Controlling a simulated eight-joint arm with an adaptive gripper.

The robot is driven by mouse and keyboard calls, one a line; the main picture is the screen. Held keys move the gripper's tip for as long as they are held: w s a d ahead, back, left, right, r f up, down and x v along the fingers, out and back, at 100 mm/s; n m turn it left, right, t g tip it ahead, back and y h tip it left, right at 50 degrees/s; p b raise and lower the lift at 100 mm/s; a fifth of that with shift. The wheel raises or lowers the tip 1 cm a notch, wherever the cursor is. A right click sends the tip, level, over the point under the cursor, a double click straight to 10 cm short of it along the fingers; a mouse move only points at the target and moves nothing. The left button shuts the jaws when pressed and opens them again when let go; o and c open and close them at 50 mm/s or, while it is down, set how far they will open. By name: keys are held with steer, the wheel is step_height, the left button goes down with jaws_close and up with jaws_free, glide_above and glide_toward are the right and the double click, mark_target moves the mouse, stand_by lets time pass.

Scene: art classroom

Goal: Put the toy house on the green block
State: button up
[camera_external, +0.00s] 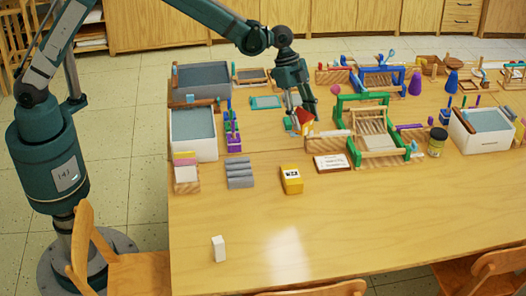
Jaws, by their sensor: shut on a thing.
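My gripper (303,117) points down over the middle of the table, behind the yellow box. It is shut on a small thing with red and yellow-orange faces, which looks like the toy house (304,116). The fingers partly hide it, and I cannot tell whether it touches anything below. A small green-teal patch (290,125) shows just left of and below it and may be the green block; its shape is too small to tell.
A green-framed wooden loom (340,118) stands close to the right of my gripper. A yellow box (291,180), a white card (331,163) and grey bars (240,173) lie in front. White trays (194,134) stand at left. The table's front is mostly clear, with one white block (218,249).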

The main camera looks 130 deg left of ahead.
steer(key=r+n, duration=0.1)
steer(key=n, duration=0.1)
glide_above(287, 124)
steer(key=w+a, duration=0.1)
steer(key=a, duration=0.4)
steer(key=shift+d+r+y, duration=0.15)
steer(key=shift+d+y, duration=0.1)
steer(key=shift+y, duration=0.05)
steer(key=shift+f+b, duration=0.6)
steer(key=shift+f, duration=2.55)
steer(key=shift+f+b, duration=0.3)
steer(key=shift+f, duration=1.55)
steer(key=shift+f, duration=0.1)
steer(key=o, duration=0.5)
steer(key=shift+f, duration=0.1)
steer(key=shift+c, duration=0.2)
steer(key=o, duration=0.4)
